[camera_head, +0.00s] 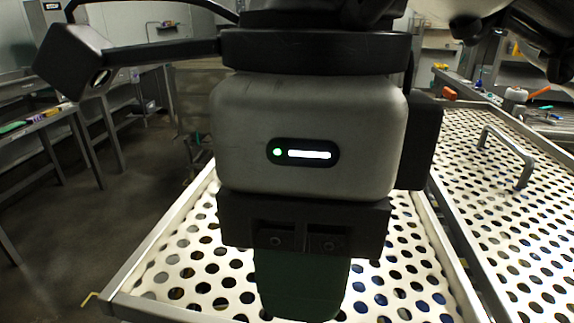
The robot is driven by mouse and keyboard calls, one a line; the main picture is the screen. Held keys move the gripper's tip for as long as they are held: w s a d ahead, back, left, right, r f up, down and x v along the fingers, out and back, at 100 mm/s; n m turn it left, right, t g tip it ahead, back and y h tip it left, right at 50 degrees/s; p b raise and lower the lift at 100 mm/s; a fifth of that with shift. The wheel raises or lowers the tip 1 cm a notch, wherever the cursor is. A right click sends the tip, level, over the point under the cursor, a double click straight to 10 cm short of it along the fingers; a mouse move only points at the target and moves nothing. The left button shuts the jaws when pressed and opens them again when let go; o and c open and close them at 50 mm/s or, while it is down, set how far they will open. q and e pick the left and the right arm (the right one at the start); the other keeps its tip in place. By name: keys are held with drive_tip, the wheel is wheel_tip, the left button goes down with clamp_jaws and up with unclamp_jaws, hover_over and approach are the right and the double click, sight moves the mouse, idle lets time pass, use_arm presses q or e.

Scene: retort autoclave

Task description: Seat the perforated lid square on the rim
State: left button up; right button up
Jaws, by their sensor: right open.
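My right gripper (303,290) fills the middle of the view, pointing down, with a wide dark green finger in front. It is open; its own body hides the space between the fingers. Below and behind it lies a pale perforated panel (405,268) inside a metal rim (150,248). The gripper covers its middle, so I cannot tell whether a handle is there or whether the panel sits square. To the right is another perforated panel (545,240) with a raised metal handle (510,155), apart from the gripper. My left gripper is not in view.
Metal benches (75,118) with small items stand along the left, beyond dark open floor (95,215). Orange-handled items (541,92) lie behind the right panel. The two panels' edges run close together.

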drive_tip(key=f+p, duration=0.1)
drive_tip(key=f, duration=0.7)
drive_tip(key=shift+s+f, duration=0.1)
drive_tip(key=shift+s, duration=0.1)
drive_tip(key=shift+c, duration=0.3)
clamp_jaws()
idle(0.8)
